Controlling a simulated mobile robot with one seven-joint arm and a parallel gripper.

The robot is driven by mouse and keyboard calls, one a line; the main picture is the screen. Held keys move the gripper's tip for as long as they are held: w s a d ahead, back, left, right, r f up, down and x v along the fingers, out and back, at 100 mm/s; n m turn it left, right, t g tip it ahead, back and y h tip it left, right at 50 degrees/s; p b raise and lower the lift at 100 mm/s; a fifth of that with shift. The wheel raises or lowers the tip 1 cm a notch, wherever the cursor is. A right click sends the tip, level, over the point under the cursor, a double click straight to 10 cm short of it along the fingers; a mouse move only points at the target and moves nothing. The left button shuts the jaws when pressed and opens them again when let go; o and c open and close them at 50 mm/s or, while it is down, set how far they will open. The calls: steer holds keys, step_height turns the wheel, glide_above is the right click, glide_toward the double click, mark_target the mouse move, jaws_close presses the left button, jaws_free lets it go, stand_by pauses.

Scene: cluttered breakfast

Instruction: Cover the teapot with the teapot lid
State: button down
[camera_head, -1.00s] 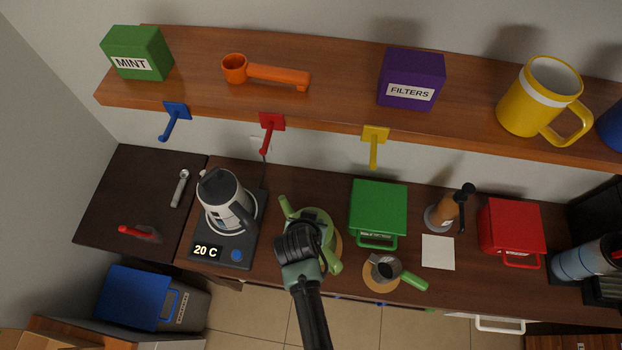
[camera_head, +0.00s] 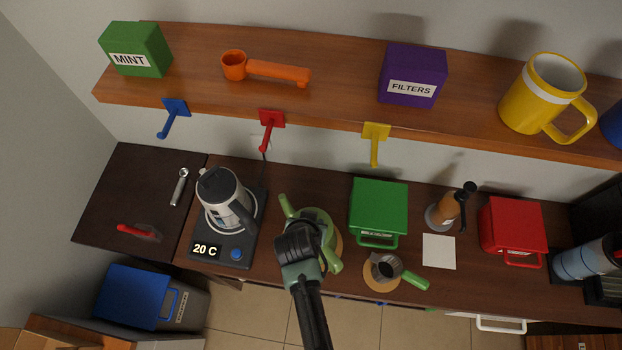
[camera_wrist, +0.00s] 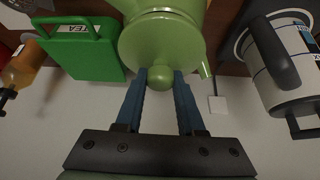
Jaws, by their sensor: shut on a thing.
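The green teapot (camera_head: 318,215) stands on the counter, right of the kettle, its spout toward the upper left in the head view. My arm hides much of its top. In the wrist view, the green teapot lid (camera_wrist: 140,42) is a round disc with a ball knob. My gripper (camera_wrist: 160,78) has its two blue fingers shut on the lid's knob. The lid is at the teapot's body (camera_wrist: 172,6). I cannot tell whether it is seated or slightly above the opening. In the head view, my gripper's fingers and the lid are hidden under my wrist.
The kettle (camera_head: 222,197) sits on its base at the left. A green box (camera_head: 378,207) and a cup with a green handle (camera_head: 386,268) stand close on the right. The shelf (camera_head: 340,100) with hooks overhangs behind. A white paper square (camera_head: 439,251) lies farther right.

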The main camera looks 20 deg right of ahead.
steer(key=shift+f+b, duration=0.6)
steer(key=shift+f, duration=0.15)
steer(key=shift+c, duration=2.2)
jaws_free()
step_height(320, 180, up, 6)
steer(key=p, duration=0.5)
steer(key=shift+p, duration=0.4)
steer(key=shift+s, duration=0.1)
